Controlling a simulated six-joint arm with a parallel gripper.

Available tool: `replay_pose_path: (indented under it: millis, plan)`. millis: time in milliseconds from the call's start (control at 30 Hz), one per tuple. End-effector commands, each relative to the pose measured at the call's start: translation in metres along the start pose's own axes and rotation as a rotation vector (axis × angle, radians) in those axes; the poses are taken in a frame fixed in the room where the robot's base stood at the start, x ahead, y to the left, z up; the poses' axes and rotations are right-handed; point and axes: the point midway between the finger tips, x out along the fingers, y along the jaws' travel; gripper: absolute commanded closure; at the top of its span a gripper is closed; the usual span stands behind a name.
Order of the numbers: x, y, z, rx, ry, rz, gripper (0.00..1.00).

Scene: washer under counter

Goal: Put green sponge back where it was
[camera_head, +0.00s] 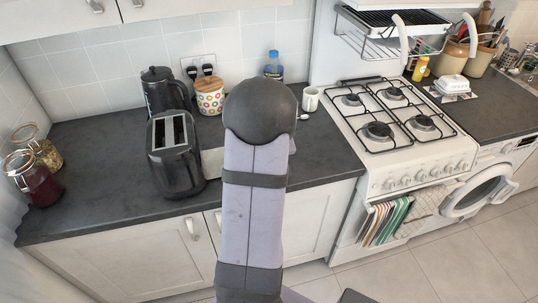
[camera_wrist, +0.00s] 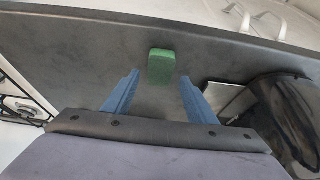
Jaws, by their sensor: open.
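The green sponge (camera_wrist: 161,66) lies on the dark grey counter (camera_wrist: 75,52) in the wrist view, close to the counter's edge. My gripper (camera_wrist: 160,76) is open, with its two blue fingers apart and nothing held between them. The sponge shows just past the fingertips, lined up with the gap between them. I cannot tell whether the fingers touch it. In the head view my arm covers the middle of the counter (camera_head: 95,130), and both the sponge and the gripper are hidden.
A black toaster (camera_head: 175,155) stands left of my arm, with a kettle (camera_head: 163,90) and a dotted canister (camera_head: 209,97) behind. A white mug (camera_head: 310,99) and gas stove (camera_head: 400,135) are to the right. Glass jars (camera_head: 33,178) stand far left. Counter between jars and toaster is free.

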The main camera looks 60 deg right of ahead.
Motion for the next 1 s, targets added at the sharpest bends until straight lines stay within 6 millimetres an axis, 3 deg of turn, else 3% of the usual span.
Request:
replay_pose_path:
  millis: [300, 500, 700, 1000]
  plan:
    - [-0.053, 0.001, -0.001, 0.000, 0.004, 0.002, 0.48]
    - [-0.076, 0.001, -0.001, 0.000, 0.003, 0.001, 0.48]
    - [-0.087, 0.001, 0.000, 0.000, 0.001, 0.001, 0.48]
    - [-0.087, -0.006, 0.001, -0.007, -0.005, -0.006, 0.48]
